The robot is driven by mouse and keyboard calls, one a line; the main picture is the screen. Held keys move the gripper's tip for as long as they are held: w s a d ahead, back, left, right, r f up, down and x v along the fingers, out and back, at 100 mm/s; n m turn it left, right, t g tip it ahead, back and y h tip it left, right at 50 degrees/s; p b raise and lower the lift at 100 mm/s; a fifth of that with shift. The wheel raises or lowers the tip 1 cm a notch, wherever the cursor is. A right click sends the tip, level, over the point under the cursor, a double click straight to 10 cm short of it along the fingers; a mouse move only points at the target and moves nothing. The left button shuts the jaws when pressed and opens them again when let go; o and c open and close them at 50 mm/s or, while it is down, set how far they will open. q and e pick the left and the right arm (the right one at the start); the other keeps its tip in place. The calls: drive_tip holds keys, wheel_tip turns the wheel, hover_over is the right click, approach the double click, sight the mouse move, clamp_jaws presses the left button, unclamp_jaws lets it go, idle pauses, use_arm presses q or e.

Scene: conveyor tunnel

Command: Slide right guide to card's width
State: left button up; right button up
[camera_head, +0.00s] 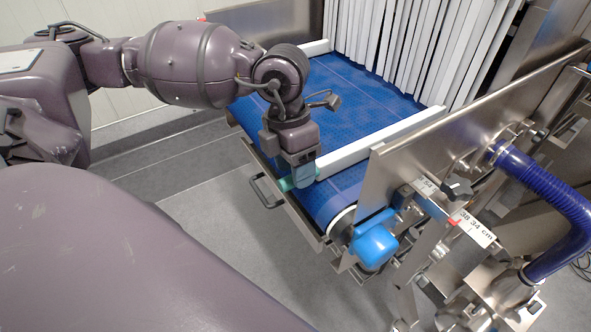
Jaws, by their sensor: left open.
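The right guide (385,138) is a long white bar lying over the blue conveyor belt (365,92), running from the near end toward the strip curtain. My left gripper (298,179) points down at the near end of this guide and is open. Its fingers overlap the guide's end in the picture; I cannot tell whether they touch it. A white scale (474,229) reading "38 34 cm" has a red pointer (455,221) at its left end. Another piece of scale shows "54" (427,186). No separate card can be made out. My right gripper is out of view.
A second white guide (316,48) lies at the belt's far left side. White curtain strips (400,50) hang at the tunnel mouth. A steel side plate (470,125), black knob (458,188), blue hose (548,195) and blue motor cover (374,243) stand at right. Floor at left is clear.

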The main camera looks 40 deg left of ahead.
use_arm(q)
drive_tip(key=shift+d+f, duration=0.15)
drive_tip(key=shift+f, duration=0.5)
clamp_jaws()
